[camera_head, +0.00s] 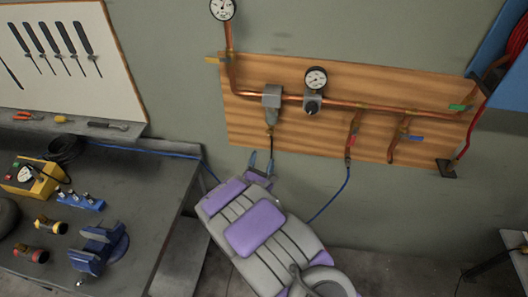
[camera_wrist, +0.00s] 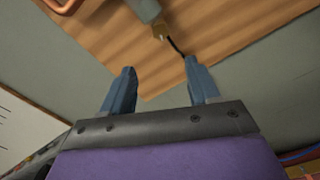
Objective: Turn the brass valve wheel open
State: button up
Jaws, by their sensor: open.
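I cannot make out a clear brass valve wheel in either view. Copper pipes (camera_head: 375,106) run across a wooden board (camera_head: 250,75) on the wall. A red-handled valve (camera_head: 350,141) and a blue-handled valve (camera_head: 412,137) hang at the right. My gripper (camera_head: 261,162) is open and empty, below the grey filter unit (camera_head: 271,97). In the wrist view, my blue fingers (camera_wrist: 160,85) stand apart with the board (camera_wrist: 225,45) beyond them.
A pressure gauge (camera_head: 315,78) sits above a dark knob. A blue hose (camera_head: 330,198) hangs below the board. A dark workbench (camera_head: 130,185) with a blue vise (camera_head: 98,250) stands at the left. A blue hose reel box (camera_head: 493,45) is at the upper right.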

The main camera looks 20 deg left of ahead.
jog(key=v, duration=0.4)
jog(key=shift+s+d+f, duration=0.1)
jog(key=shift+s, duration=0.3)
jog(key=shift+w, duration=0.1)
jog(key=w+d+m+g+h+b, duration=0.2)
jog(key=w+d+m+g+b, duration=0.15)
jog(key=d+m, duration=0.4)
jog(key=s+d+m+g+b, duration=0.4)
jog(key=d+m+g, duration=0.2)
jog(key=d+m, duration=0.35)
jog(key=s+d+r+m+g+b, duration=0.1)
jog(key=s+d+m, duration=0.4)
jog(key=s, duration=0.6)
jog(key=s+d+r+m+g+h+b, duration=0.1)
jog(key=s+d+m+g+b, duration=0.2)
jog(key=s+d, duration=0.6)
jog(key=s+d+r+m+g+h+b, duration=0.1)
jog(key=s+d+m+g, duration=0.4)
jog(key=s, duration=0.9)
jog(key=d+m+b, duration=0.1)
jog(key=d+m, duration=0.2)
jog(key=shift+g+b, duration=0.35)
